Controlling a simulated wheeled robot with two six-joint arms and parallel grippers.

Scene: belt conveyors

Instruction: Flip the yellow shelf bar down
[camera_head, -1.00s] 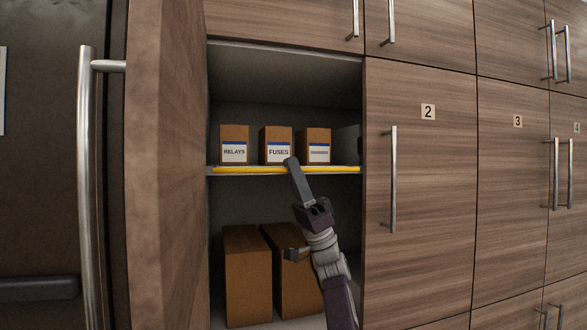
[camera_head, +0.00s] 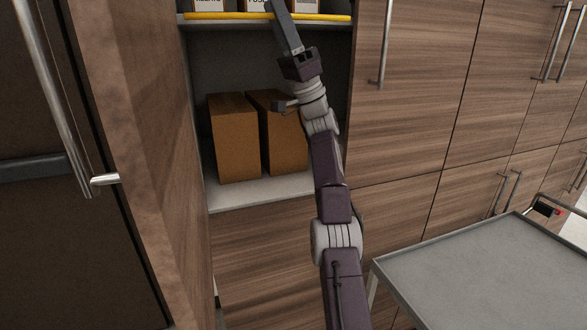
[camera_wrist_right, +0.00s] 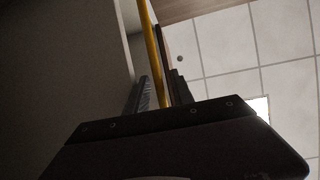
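The yellow shelf bar (camera_head: 225,16) runs level along the front edge of the upper shelf (camera_head: 190,21) in an open locker. My right arm reaches up from below, and its gripper (camera_head: 278,14) lies across the bar's middle at the top edge of the head view. In the right wrist view, the bar (camera_wrist_right: 153,50) shows between the two fingers of the gripper (camera_wrist_right: 160,88), close to both. I cannot tell whether they press on it. My left gripper is not in view.
Boxes (camera_head: 210,4) stand on the shelf behind the bar, cut off by the frame. Two brown cartons (camera_head: 236,140) stand in the lower compartment. Its open door (camera_head: 125,120) is at left, shut doors (camera_head: 425,90) at right. A grey tray table (camera_head: 490,270) stands at lower right.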

